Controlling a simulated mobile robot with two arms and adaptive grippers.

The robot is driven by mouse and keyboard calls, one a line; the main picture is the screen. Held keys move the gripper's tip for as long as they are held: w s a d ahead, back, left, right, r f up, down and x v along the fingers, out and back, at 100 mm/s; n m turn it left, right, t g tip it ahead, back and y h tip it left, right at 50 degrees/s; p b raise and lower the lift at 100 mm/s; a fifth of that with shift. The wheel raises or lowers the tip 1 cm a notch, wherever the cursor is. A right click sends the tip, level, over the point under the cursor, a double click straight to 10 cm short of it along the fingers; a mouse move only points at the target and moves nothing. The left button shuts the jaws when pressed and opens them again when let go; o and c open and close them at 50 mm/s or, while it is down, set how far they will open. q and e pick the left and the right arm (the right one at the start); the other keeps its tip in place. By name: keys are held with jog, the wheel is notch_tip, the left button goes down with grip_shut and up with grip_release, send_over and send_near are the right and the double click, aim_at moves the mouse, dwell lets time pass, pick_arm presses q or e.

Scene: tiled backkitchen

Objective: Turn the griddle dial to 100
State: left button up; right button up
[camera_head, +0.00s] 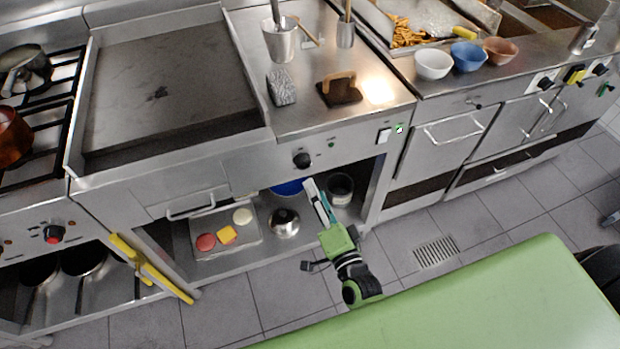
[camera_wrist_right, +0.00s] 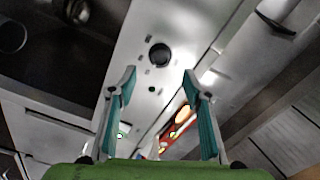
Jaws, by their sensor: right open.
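The griddle (camera_head: 168,82) is a flat dark steel plate in the counter at the left of the head view. A black round dial (camera_head: 302,160) sits on the steel front panel right of it. The dial also shows in the right wrist view (camera_wrist_right: 159,56), ahead of and between the fingertips. Its number marks are too small to read. My right gripper (camera_head: 316,193) is open and empty, with teal finger pads, below and apart from the dial. It also shows in the right wrist view (camera_wrist_right: 159,82). My left gripper is not in view.
A handle (camera_head: 198,208) sticks out at the left of the panel. Below, an open shelf holds a tray (camera_head: 222,250) of patties and cheese, and a metal pot (camera_head: 284,222). A yellow bar-like object (camera_head: 150,266) is at the lower left. A green surface (camera_head: 480,310) is in front.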

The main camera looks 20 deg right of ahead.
jog(key=shift+s, duration=1.45)
